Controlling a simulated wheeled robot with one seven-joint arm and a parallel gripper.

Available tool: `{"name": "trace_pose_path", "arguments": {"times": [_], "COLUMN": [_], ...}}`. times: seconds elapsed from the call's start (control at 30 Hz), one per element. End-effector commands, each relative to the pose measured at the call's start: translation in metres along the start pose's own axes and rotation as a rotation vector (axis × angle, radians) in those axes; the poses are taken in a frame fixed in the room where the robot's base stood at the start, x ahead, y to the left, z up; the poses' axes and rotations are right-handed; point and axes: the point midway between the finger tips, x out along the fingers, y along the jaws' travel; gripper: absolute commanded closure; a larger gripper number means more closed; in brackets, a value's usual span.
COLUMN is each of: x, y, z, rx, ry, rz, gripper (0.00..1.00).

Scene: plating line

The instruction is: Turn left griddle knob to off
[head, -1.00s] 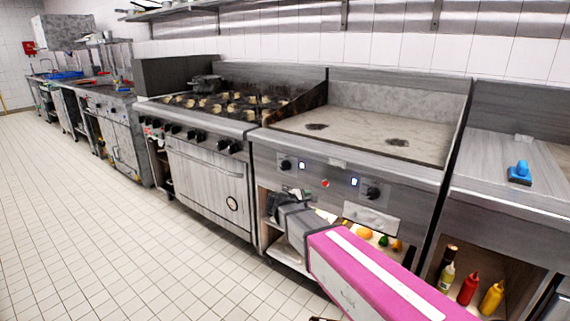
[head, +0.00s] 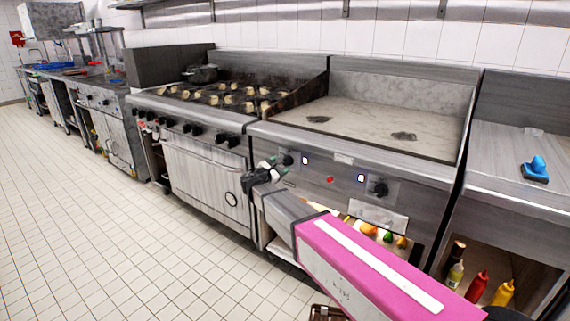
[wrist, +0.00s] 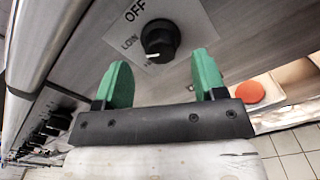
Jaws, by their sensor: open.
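The left griddle knob (wrist: 160,41) is round and black on a pale label plate with "OFF" and "LO" lettering in the wrist view. Its pointer appears turned away from the "OFF" mark, but I cannot tell its exact setting. The knob also shows in the head view (head: 287,160), partly behind my gripper. My gripper (wrist: 162,82) is open, its two green fingertips apart and empty. The knob lies just beyond the gap between the fingers, and they do not appear to touch it. In the head view my gripper (head: 272,165) is in front of the griddle's left panel.
The right griddle knob (head: 378,188) and a red button (head: 329,179) are on the same panel. The stove knobs (head: 195,131) line the range to the left. Bottles (head: 477,287) stand on a shelf at right. The tiled floor (head: 100,220) is clear.

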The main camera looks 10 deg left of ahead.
Motion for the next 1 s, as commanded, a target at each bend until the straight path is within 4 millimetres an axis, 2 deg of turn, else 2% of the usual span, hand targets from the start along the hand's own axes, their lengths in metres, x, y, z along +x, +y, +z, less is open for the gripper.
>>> {"name": "trace_pose_path", "arguments": {"times": [0.1,0.3,0.67,0.77,0.8,0.83,1.0], "x": [0.020,0.038,0.042,0.042,0.042,0.042,0.042], "y": [0.001,0.000,0.000,0.000,0.000,0.000,0.000], "z": [-0.001,0.000,0.000,0.000,0.000,0.000,0.000], "rx": [0.000,0.001,0.001,0.001,0.001,0.001,0.001], "ry": [-0.001,0.000,0.000,0.000,0.000,0.000,0.000], "rz": [-0.002,-0.001,-0.001,-0.001,-0.001,-0.001,-0.001], "gripper": [0.36,0.36,0.36,0.65,0.78,0.83,0.83]}}
